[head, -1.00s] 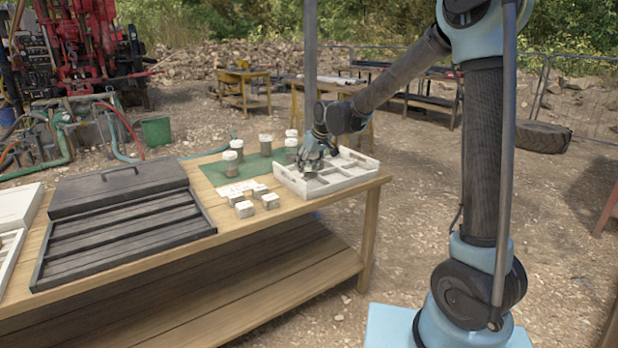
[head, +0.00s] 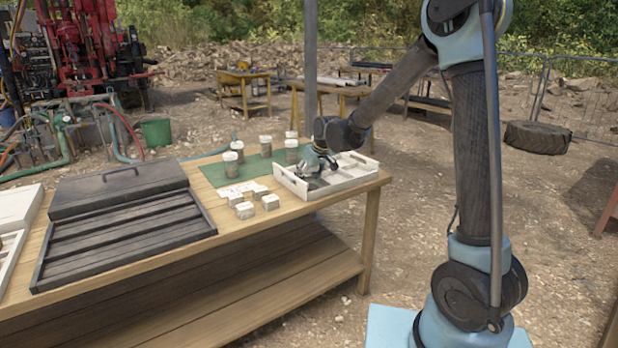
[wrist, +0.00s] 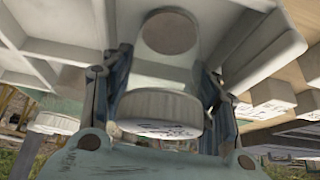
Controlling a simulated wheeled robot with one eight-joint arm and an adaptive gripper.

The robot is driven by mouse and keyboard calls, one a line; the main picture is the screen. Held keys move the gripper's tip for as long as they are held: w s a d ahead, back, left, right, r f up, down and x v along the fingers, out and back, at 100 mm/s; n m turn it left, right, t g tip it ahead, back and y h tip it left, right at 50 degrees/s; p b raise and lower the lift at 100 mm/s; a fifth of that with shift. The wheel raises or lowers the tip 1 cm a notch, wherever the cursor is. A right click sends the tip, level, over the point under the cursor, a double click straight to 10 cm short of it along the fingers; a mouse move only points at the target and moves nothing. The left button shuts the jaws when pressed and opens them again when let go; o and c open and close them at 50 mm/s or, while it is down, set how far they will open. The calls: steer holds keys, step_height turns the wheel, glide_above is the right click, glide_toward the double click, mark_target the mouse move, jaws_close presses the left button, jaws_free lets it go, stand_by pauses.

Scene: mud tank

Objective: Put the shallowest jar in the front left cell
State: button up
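My gripper (head: 316,172) reaches down over the left part of the white divided tray (head: 352,180). In the wrist view its fingers (wrist: 165,105) stand on both sides of a jar with a white, written-on lid (wrist: 160,108), and seem to press on it. The tray's pale dividers (wrist: 75,52) show around the jar. In the head view my gripper hides this jar, and I cannot tell whether its base touches the cell floor. Several other lidded jars (head: 231,165) stand on the green mat (head: 213,174) left of the tray.
Several small white blocks (head: 245,210) lie on the wooden table (head: 262,227) in front of the mat. A dark slatted case (head: 125,230) takes up the table's left part. Bare table lies in front of the tray.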

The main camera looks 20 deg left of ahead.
steer(key=shift+r, duration=0.1)
steer(key=v, duration=1.2)
steer(key=s+d+m+h, duration=0.1)
steer(key=s+d+m, duration=0.1)
steer(key=d, duration=1.1)
steer(key=s+d+f+m+h, duration=0.1)
steer(key=s+d, duration=0.2)
steer(key=d, duration=0.4)
steer(key=s+d+m+h, duration=0.1)
steer(key=s+d, duration=0.3)
steer(key=d, duration=0.3)
steer(key=s+d+f+m, duration=0.2)
steer(key=s+d+f, duration=0.3)
steer(key=s+d, duration=0.3)
steer(key=s+d+f+m+g+h, duration=0.1)
steer(key=s+d+f+m, duration=0.2)
steer(key=s+d+f, duration=0.3)
steer(key=s+d, duration=0.2)
steer(key=s, duration=0.3)
steer(key=shift+d+f+m+g+h, duration=0.25)
steer(key=shift+d+m+g+h, duration=0.05)
steer(key=shift+d, duration=0.05)
